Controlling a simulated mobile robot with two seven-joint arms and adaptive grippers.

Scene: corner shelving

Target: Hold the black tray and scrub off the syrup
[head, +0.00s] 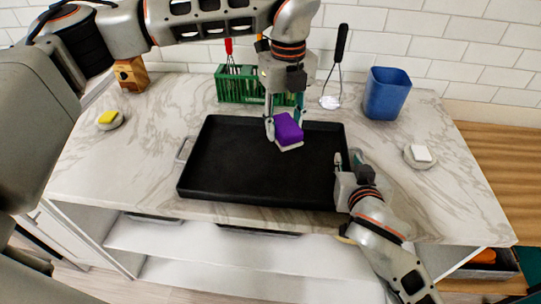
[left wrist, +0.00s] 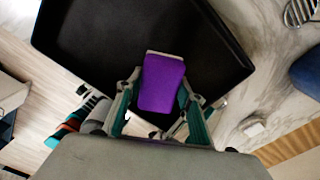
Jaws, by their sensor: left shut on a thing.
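The black tray (head: 235,160) lies flat on the marble counter, with a metal handle at its left end. My left gripper (head: 284,125) is shut on a purple sponge (head: 289,131) with a pale underside, over the right part of the tray. The sponge also shows between the fingers in the left wrist view (left wrist: 161,83). I cannot tell whether it touches the tray. My right gripper (head: 348,160) is at the tray's right rim, its fingertips on either side of the rim. I cannot tell whether it is shut on it. No syrup can be made out on the tray.
A green rack (head: 235,88) with utensils stands behind the tray. Dishes with a yellow sponge (head: 108,117) and a white block (head: 421,153) sit left and right. A wooden block (head: 131,74) stands back left.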

